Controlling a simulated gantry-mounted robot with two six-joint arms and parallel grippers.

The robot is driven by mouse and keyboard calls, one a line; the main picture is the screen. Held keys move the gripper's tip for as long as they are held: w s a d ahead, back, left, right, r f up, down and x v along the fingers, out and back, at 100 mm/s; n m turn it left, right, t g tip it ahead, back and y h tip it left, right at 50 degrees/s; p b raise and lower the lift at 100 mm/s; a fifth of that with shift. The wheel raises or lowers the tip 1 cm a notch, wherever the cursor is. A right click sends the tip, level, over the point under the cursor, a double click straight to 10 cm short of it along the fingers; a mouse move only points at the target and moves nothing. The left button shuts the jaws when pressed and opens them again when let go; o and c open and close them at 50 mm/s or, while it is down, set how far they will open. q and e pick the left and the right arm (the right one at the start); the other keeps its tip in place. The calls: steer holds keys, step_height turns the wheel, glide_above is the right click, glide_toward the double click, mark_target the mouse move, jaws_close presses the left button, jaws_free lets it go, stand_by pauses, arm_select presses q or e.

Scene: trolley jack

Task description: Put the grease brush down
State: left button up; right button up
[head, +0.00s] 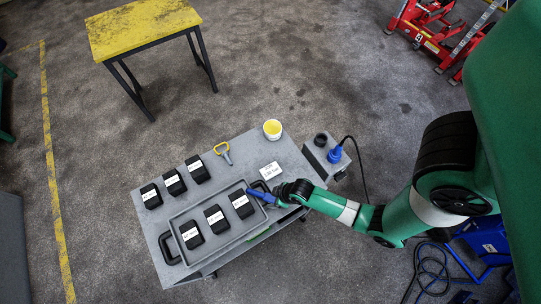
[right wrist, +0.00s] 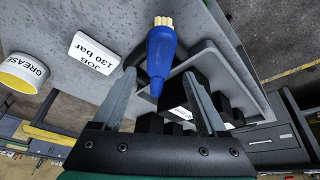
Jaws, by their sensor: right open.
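The grease brush (right wrist: 160,52) has a blue handle and pale yellow bristles. In the right wrist view its handle end lies in the gap between the fingers of my right gripper (right wrist: 160,80), which stand open and apart from it on both sides. In the head view the blue brush (head: 262,196) shows at the right end of the grey tray, by my right gripper (head: 279,198). Whether it rests fully on a surface I cannot tell. The white grease pot (head: 272,129) with yellow inside stands at the back of the trolley top. My left gripper is not in view.
The grey tray (head: 176,218) holds several black labelled blocks, with more behind it. A blue plug (head: 335,154) is at the right. Bare top lies between card and pot.

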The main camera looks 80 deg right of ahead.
mark_target(271, 198)
steer(key=b+x, duration=0.1)
steer(key=x, duration=0.1)
steer(key=b+x, duration=0.2)
steer(key=shift+s+d+f, duration=0.1)
steer(key=shift+f, duration=0.45)
jaws_close()
